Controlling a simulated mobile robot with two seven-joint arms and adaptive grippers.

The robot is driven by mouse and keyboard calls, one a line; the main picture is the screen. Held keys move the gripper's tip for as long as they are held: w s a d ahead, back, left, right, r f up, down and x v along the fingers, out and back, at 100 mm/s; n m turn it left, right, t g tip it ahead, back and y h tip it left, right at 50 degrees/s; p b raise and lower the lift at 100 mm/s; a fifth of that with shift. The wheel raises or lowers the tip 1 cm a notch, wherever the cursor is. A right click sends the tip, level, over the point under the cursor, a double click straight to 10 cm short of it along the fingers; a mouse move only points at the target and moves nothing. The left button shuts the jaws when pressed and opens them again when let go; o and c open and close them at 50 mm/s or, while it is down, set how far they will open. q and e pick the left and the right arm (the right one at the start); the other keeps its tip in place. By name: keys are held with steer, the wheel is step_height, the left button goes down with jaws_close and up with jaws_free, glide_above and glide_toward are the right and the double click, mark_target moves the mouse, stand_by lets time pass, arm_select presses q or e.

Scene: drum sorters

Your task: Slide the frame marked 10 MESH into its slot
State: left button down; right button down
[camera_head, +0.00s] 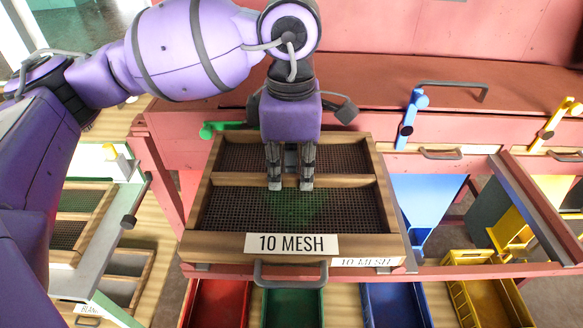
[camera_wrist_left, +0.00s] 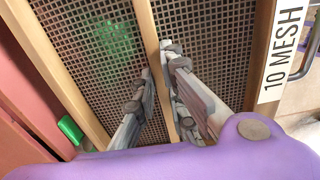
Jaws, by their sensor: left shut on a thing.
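The wooden frame marked 10 MESH (camera_head: 215,243) has two panels of dark mesh, a middle crossbar and a white label on its front rail. It lies over the front of the red machine, slightly turned. A second 10 MESH label (camera_head: 368,262) shows just below its front right corner. My left gripper (camera_head: 290,185) points down at the crossbar and is shut on it; in the left wrist view its fingers (camera_wrist_left: 160,62) stand at either side of the bar. How far the frame sits in the slot is hidden beneath it. My right gripper is not in view.
Red, green (camera_head: 292,306), blue and yellow bins stand below the machine's front. A green lever (camera_head: 215,129) is behind the frame's left corner, a blue lever (camera_head: 411,118) to its right. Other framed screens (camera_head: 83,201) lie in a rack at left, partly behind my arm.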

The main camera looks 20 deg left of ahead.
mark_target(292, 183)
arm_select(q)
steer(key=shift+w+d+f, duration=0.1)
steer(key=shift+w+f, duration=0.1)
steer(key=shift+w, duration=0.05)
steer(key=shift+f+b, duration=0.4)
steer(key=shift+f, duration=1)
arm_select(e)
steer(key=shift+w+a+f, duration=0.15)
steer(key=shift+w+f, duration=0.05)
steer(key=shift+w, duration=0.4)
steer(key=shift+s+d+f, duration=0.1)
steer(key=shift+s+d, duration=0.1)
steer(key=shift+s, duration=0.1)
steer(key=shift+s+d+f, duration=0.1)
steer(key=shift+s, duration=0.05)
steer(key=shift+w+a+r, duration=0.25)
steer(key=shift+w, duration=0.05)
arm_select(q)
steer(key=shift+f, duration=0.15)
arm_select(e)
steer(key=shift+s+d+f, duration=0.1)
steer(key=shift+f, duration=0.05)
